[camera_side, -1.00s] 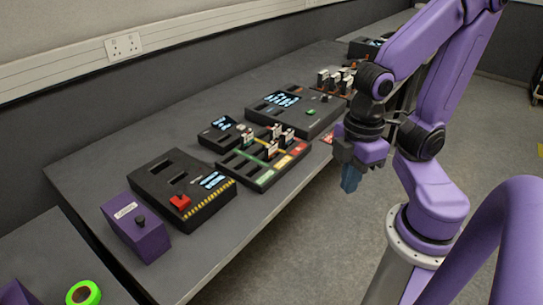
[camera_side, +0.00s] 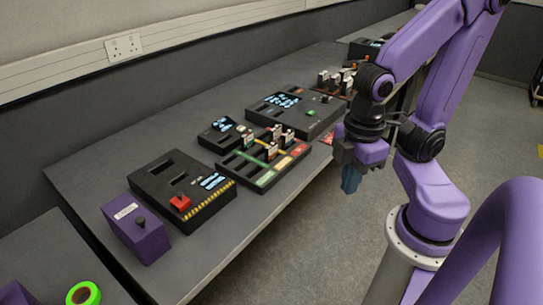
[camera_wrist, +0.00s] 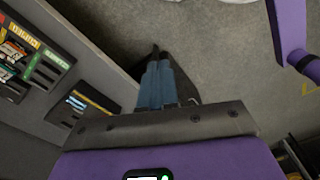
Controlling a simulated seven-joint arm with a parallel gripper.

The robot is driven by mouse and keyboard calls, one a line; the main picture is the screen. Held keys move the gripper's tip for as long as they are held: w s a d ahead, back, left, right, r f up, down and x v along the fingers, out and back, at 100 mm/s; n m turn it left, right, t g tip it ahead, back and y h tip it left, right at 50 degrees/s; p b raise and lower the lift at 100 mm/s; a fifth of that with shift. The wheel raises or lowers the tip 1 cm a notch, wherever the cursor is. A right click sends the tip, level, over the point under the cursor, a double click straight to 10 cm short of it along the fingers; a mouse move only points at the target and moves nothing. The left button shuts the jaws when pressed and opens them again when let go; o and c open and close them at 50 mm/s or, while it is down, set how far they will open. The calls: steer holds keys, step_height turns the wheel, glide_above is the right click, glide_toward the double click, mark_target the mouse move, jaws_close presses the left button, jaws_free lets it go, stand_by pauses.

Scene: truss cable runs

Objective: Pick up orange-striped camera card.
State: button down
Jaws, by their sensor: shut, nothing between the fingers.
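My gripper (camera_side: 350,180) hangs off the front edge of the bench in the side view, over open floor, with its blue fingers pointing down and together. In the wrist view its fingers (camera_wrist: 157,82) are shut with nothing between them. Several small cards stand upright in a black rack (camera_side: 264,180) with green, yellow and red strips, to the left of my gripper. One card (camera_side: 271,151) there looks white with some orange; stripes are too small to tell. More cards with orange parts stand in a farther rack (camera_side: 343,80). I cannot tell which is the orange-striped camera card.
A black box with a red button (camera_side: 180,203), a purple box (camera_side: 137,230), a small display box (camera_side: 222,134) and a larger display unit (camera_side: 296,110) stand on the grey bench (camera_side: 90,170). A green tape roll (camera_side: 84,294) lies at lower left.

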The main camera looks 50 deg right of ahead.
steer(key=c, duration=1)
jaws_free()
